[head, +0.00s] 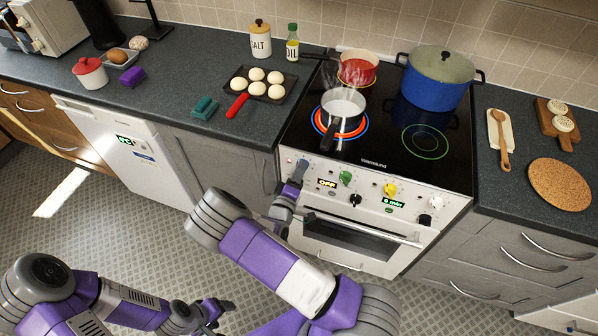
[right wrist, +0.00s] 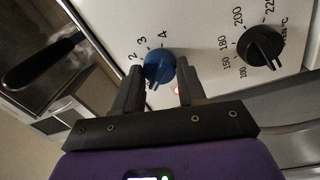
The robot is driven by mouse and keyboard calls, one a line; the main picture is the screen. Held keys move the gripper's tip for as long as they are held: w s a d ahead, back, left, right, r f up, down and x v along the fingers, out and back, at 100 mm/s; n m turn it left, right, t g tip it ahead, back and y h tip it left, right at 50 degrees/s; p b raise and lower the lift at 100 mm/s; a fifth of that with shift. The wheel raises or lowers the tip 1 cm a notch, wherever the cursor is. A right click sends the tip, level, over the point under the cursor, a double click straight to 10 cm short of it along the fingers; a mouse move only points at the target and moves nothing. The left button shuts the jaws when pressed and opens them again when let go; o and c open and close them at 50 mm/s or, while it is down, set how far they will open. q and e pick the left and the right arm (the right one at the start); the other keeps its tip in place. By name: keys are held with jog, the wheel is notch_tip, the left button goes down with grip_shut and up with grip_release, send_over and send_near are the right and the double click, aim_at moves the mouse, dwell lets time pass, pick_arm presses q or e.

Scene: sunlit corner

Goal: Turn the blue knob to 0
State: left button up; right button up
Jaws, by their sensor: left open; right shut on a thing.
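The blue knob (right wrist: 158,66) is on the white front panel of the stove, with the numbers 2, 3 and 4 readable around it in the right wrist view. Its pointer setting cannot be told. My right gripper (right wrist: 163,76) has one finger on each side of the knob and is shut on it. In the head view my right gripper (head: 292,188) is at the left end of the stove panel, and the knob is mostly hidden. My left gripper (head: 213,312) is open and empty, low over the floor, away from the stove.
A black oven knob (right wrist: 261,46) sits beside the blue one. Green (head: 346,177) and yellow (head: 389,190) knobs are further right. A steaming saucepan (head: 343,107) stands on a glowing ring, near a red pot (head: 357,70) and a blue pot (head: 437,80). The oven handle (head: 360,231) runs below.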

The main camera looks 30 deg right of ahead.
jog(key=o, duration=1.1)
jog(key=shift+c, duration=0.2)
jog(key=v, duration=0.7)
jog(key=shift+s+a+p, duration=0.2)
jog(key=shift+p, duration=0.15)
